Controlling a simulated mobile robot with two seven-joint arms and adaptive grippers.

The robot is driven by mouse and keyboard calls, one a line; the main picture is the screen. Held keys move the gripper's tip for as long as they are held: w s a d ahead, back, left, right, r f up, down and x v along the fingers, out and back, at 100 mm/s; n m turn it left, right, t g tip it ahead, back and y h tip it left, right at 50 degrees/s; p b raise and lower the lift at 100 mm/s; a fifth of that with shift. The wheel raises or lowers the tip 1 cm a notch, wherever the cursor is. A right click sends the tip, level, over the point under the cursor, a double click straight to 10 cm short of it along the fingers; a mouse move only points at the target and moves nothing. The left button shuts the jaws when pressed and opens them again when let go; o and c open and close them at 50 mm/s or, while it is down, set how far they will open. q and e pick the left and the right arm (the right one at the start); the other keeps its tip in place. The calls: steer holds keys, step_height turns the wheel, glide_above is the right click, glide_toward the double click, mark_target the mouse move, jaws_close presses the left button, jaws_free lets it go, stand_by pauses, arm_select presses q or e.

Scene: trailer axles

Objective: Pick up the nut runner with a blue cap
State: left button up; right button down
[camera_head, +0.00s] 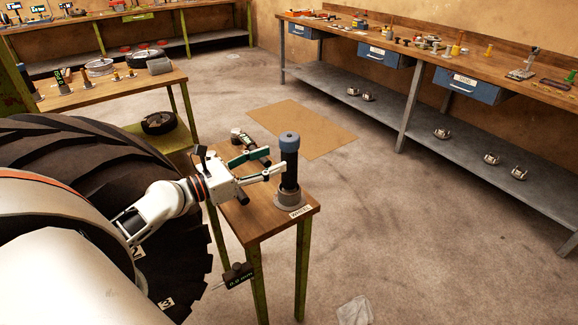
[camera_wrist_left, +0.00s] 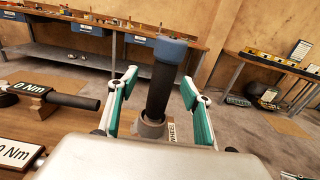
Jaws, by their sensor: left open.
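The nut runner (camera_head: 289,165) is a dark upright cylinder with a blue cap (camera_head: 289,141). It stands in a grey ring-shaped holder (camera_head: 289,200) at the near right corner of a small wooden table (camera_head: 240,218). My left gripper (camera_head: 275,161) is open at the upper part of the nut runner, level with the dark body just below the cap. In the left wrist view the nut runner (camera_wrist_left: 162,88) shows between the two green-padded fingers, with gaps on both sides. My right gripper is not in view.
A tool with a black handle (camera_wrist_left: 72,101) and "0 Nm" displays (camera_wrist_left: 16,152) lie on the same table, to the left in the wrist view. A large tyre (camera_head: 100,180) stands left of the table. A long workbench (camera_head: 440,56) runs along the right wall. The floor between is mostly clear.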

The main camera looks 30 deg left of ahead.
mark_target(282, 159)
arm_select(q)
steer(key=shift+d+f+p+x, duration=0.1)
steer(key=shift+d+p+x, duration=0.1)
steer(key=shift+x, duration=0.8)
steer(key=shift+d+f+p+x, duration=0.1)
steer(key=shift+p+x, duration=0.1)
steer(key=shift+x, duration=0.85)
steer(key=shift+d+f+p+x, duration=0.1)
steer(key=shift+p+x, duration=0.1)
steer(key=shift+x, duration=0.8)
steer(key=shift+s, duration=0.15)
jaws_close()
steer(key=shift+r, duration=0.1)
